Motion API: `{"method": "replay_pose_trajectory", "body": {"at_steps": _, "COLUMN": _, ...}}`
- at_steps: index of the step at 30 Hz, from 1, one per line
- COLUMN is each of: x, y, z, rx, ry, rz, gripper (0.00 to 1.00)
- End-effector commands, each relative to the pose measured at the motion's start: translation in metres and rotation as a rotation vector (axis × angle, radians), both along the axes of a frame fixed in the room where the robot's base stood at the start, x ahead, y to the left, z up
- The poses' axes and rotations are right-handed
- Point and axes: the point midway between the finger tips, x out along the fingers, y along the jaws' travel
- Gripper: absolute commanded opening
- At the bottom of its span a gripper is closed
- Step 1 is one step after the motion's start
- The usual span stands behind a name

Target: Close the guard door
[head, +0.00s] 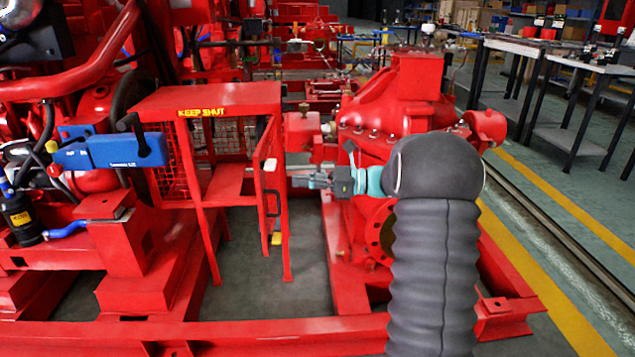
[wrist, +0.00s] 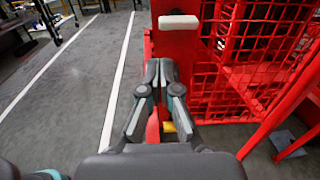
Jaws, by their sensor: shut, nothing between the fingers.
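The red guard (head: 205,100) with the yellow "KEEP SHUT" label stands left of centre in the head view. Its front is uncovered, and I see into it. The guard door (head: 284,222) appears as a narrow red frame at the guard's right side, swung out and seen nearly edge-on, with a black handle (head: 279,203). My gripper (head: 292,182) points left, close to the door's upper part. In the wrist view my gripper (wrist: 162,64) is shut and empty in front of a red upright with a white block (wrist: 178,22). Contact cannot be told.
Red mesh (wrist: 260,60) fills the right of the wrist view. A blue box (head: 128,150) with a black lever stands left of the guard. The red pump (head: 385,110) is behind my gripper. A red base rail (head: 260,332) crosses the front. Grey floor is open at right.

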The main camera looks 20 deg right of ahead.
Motion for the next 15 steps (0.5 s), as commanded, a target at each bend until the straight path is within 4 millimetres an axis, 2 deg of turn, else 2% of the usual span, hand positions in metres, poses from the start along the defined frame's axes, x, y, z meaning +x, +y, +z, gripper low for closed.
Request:
{"method": "replay_pose_trajectory", "body": {"at_steps": 1, "x": 0.003, "y": 0.011, "z": 0.000, "rx": 0.000, "ry": 0.000, "rz": 0.004, "gripper": 0.00}}
{"method": "replay_pose_trajectory", "body": {"at_steps": 6, "x": 0.014, "y": 0.039, "z": -0.001, "rx": 0.000, "ry": 0.001, "rz": 0.003, "gripper": 0.00}}
{"method": "replay_pose_trajectory", "body": {"at_steps": 15, "x": 0.025, "y": 0.067, "z": -0.001, "rx": 0.000, "ry": 0.000, "rz": 0.001, "gripper": 0.00}}
